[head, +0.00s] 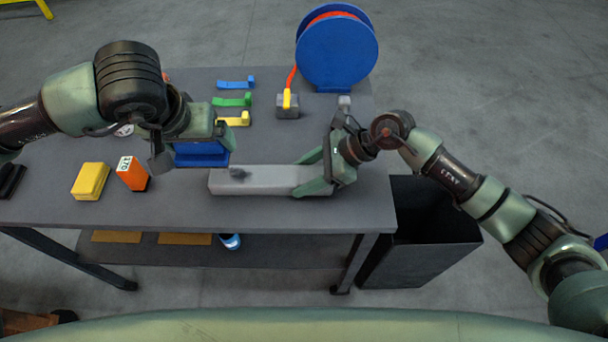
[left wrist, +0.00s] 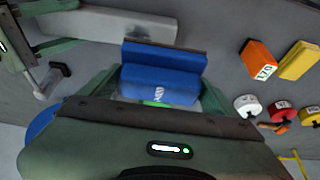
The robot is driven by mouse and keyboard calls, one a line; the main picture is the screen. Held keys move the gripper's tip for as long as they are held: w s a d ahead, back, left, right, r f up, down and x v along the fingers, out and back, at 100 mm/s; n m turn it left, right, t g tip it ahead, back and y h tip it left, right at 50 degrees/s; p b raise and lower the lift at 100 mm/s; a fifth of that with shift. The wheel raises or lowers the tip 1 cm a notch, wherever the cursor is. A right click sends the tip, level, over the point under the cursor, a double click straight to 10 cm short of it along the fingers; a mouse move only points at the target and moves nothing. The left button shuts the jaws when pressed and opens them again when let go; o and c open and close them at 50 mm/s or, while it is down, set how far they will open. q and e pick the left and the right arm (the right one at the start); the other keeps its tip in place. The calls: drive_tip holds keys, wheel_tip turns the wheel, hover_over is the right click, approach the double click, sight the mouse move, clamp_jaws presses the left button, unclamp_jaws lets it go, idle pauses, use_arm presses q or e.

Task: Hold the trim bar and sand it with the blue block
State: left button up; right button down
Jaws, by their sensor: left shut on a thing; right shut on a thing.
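The trim bar (head: 265,181) is a long light grey bar lying along the table's front edge, with a dark smudge on top near its left end. My right gripper (head: 316,178) is shut on the bar's right end. My left gripper (head: 203,142) is shut on the blue block (head: 201,156), just behind and left of the bar's left end. The height of the block above the table is hard to tell.
A yellow block (head: 91,181) and an orange block (head: 132,173) marked 170 stand left on the table (head: 180,205). Blue, green and yellow hooked pieces (head: 233,101) lie behind. A blue reel (head: 337,48) stands at the back. A black bin (head: 425,235) is right of the table.

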drive_tip(key=shift+s+d+f+b, duration=0.1)
drive_tip(key=shift+s+f+b, duration=0.1)
drive_tip(key=shift+f, duration=0.25)
drive_tip(key=shift+s+d+f+b, duration=0.1)
drive_tip(key=shift+f+b, duration=0.05)
drive_tip(key=shift+f, duration=0.25)
drive_tip(key=shift+c, duration=0.6)
unclamp_jaws()
drive_tip(key=shift+w, duration=0.1)
drive_tip(key=shift+o, duration=0.4)
drive_tip(key=shift+w+f, duration=0.1)
drive_tip(key=shift+w, duration=0.05)
drive_tip(key=shift+a, duration=0.1)
drive_tip(key=shift+s+a, duration=0.1)
drive_tip(key=shift+s, duration=0.1)
drive_tip(key=shift+r, duration=0.2)
drive_tip(key=c, duration=1.6)
drive_tip(key=shift+w+r, duration=0.1)
drive_tip(key=shift+w, duration=0.05)
